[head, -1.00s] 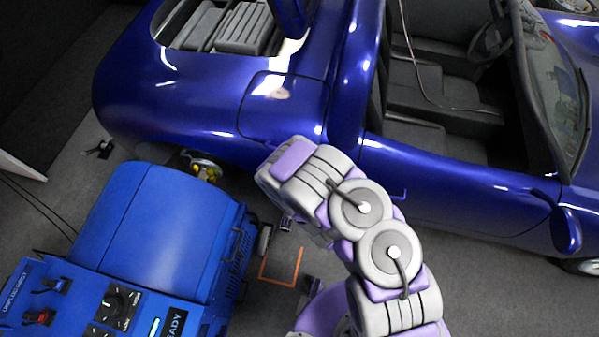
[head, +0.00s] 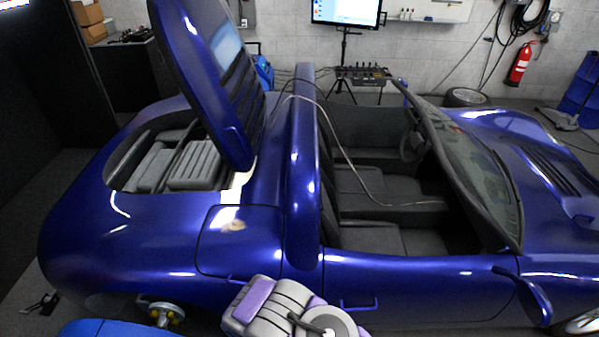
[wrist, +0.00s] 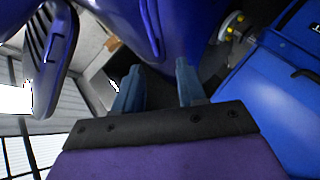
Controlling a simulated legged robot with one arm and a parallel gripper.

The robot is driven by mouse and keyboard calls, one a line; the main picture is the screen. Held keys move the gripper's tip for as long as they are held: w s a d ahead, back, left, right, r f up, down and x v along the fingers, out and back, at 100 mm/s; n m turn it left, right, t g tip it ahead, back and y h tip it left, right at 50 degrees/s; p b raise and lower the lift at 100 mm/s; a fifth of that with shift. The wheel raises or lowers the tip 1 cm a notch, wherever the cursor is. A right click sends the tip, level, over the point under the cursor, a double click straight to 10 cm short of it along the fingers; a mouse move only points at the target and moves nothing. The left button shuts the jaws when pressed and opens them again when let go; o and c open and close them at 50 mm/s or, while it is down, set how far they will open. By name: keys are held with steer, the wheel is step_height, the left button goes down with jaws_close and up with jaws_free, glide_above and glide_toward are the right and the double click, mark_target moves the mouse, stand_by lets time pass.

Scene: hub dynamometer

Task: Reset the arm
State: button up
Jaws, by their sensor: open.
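My gripper (wrist: 158,82) shows in the wrist view with its two blue-grey fingers apart and nothing between them. In the head view only my grey and purple arm shows at the bottom edge, in front of the blue car's side, and the gripper itself is hidden. The blue car (head: 255,245) fills the middle of the head view, with its rear lid raised. A bare wheel hub (head: 162,313) shows low at the car's rear. The hub also shows in the wrist view (wrist: 233,24), to the upper right of the fingers.
The blue dynamometer unit (wrist: 285,90) stands at the right in the wrist view, close beside my gripper. Only its top (head: 110,328) shows in the head view. A monitor (head: 346,10), a cart (head: 362,74) and a red extinguisher (head: 521,63) are at the back.

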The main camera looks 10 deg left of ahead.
steer(key=shift+w, duration=0.1)
steer(key=w+d+r+m+h+b, duration=0.2)
steer(key=w+d+r+m+h, duration=0.45)
steer(key=w+d, duration=0.35)
steer(key=s+d+r+m+g+h, duration=0.1)
steer(key=d+r+m+g+h, duration=0.25)
steer(key=d+r+m, duration=0.5)
steer(key=s+d+r+m+g+b, duration=0.1)
steer(key=s+d+r+m+g, duration=0.1)
steer(key=s+r, duration=0.4)
steer(key=s+d+r+m+g+b, duration=0.1)
steer(key=s+r, duration=0.6)
steer(key=s, duration=0.9)
steer(key=s+d+r+m+g+b, duration=0.1)
steer(key=s+d+r+g, duration=0.4)
steer(key=s, duration=0.6)
steer(key=shift+d+r+m+y+b, duration=0.3)
steer(key=shift+d+r+m+b, duration=0.15)
steer(key=shift+r+m, duration=0.4)
steer(key=shift+d, duration=0.2)
